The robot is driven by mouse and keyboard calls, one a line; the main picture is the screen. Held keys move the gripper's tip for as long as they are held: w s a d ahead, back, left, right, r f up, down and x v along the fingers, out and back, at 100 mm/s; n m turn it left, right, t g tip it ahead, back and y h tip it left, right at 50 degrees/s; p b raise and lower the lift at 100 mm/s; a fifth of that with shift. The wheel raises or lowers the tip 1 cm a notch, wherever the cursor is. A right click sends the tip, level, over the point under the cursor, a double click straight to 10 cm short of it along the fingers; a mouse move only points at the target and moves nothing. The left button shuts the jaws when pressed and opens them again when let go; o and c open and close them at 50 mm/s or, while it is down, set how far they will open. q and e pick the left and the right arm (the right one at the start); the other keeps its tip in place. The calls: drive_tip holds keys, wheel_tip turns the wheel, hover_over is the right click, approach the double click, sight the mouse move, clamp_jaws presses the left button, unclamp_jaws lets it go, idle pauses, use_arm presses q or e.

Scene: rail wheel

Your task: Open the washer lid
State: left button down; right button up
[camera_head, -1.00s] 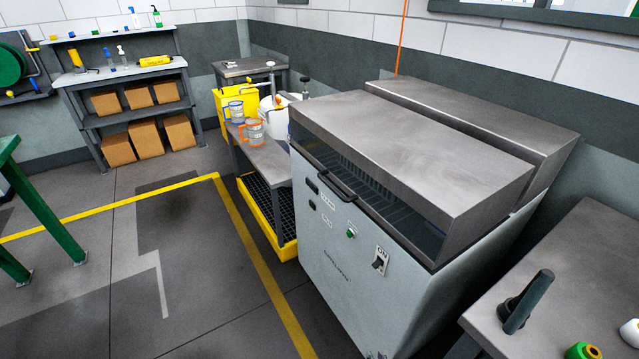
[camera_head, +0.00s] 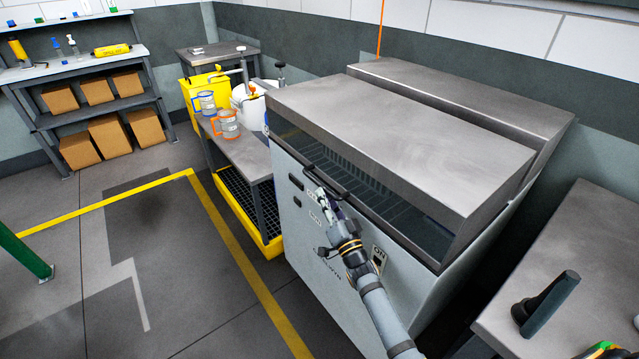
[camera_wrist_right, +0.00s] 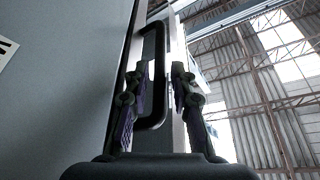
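The washer (camera_head: 310,240) is a pale grey cabinet with a brushed-metal lid (camera_head: 400,130) on top. The lid looks down, with a dark see-through strip along its front. A black bar handle (camera_head: 340,188) sits at the lid's front edge and shows large in the right wrist view (camera_wrist_right: 158,75). My right gripper (camera_head: 322,195) is in front of the washer at the handle. In the wrist view its two fingers (camera_wrist_right: 158,90) are apart, one on each side of the handle bar; contact is not clear. My left gripper is not in view.
A metal bench (camera_head: 590,260) with a dark upright object (camera_head: 545,305) stands at the right. A side table (camera_head: 245,155) with jugs is left of the washer, above a yellow-edged grate (camera_head: 240,222). A shelf with boxes (camera_head: 100,92) stands far left. Floor in front is open.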

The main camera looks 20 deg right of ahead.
sight(320, 182)
drive_tip(key=x, duration=0.5)
clamp_jaws()
